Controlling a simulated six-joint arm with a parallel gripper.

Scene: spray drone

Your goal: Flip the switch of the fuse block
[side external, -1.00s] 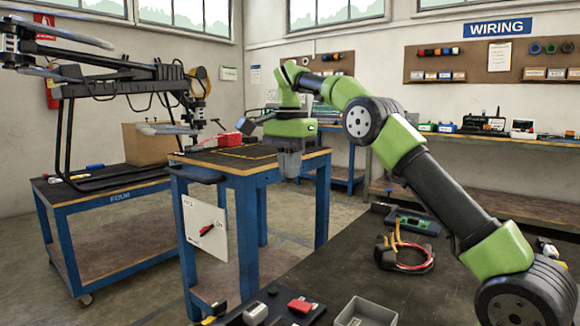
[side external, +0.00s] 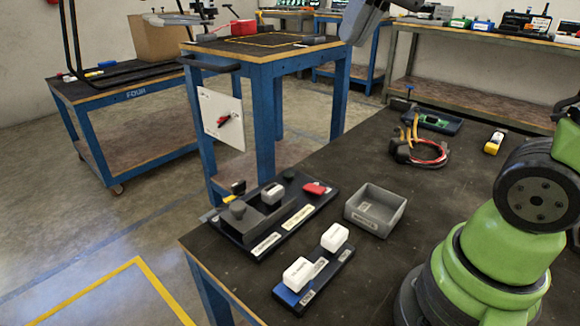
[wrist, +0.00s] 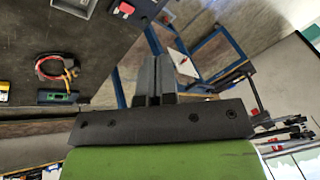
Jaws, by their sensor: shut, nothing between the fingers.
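A dark board (side external: 318,217) on the near edge of the black bench carries a dark grey block (side external: 262,214) with a round knob, a white-topped part (side external: 275,193) and a red part (side external: 315,188). In front, a smaller dark blue board (side external: 336,266) holds two white blocks, one of them (side external: 299,272) at its left end. I cannot tell which of these is the fuse block; its switch is not clearly made out. My gripper (wrist: 153,78) is shut and empty in the wrist view, well away from the boards. A grey part of my arm shows at the top of the side view.
A grey open bin (side external: 376,211) stands right of the dark board. A cable bundle (side external: 420,152), green device (side external: 433,121) and yellow meter (side external: 494,142) lie farther back. A blue cart (side external: 262,72) with a white panel (side external: 222,117) and red handle stands beyond the bench.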

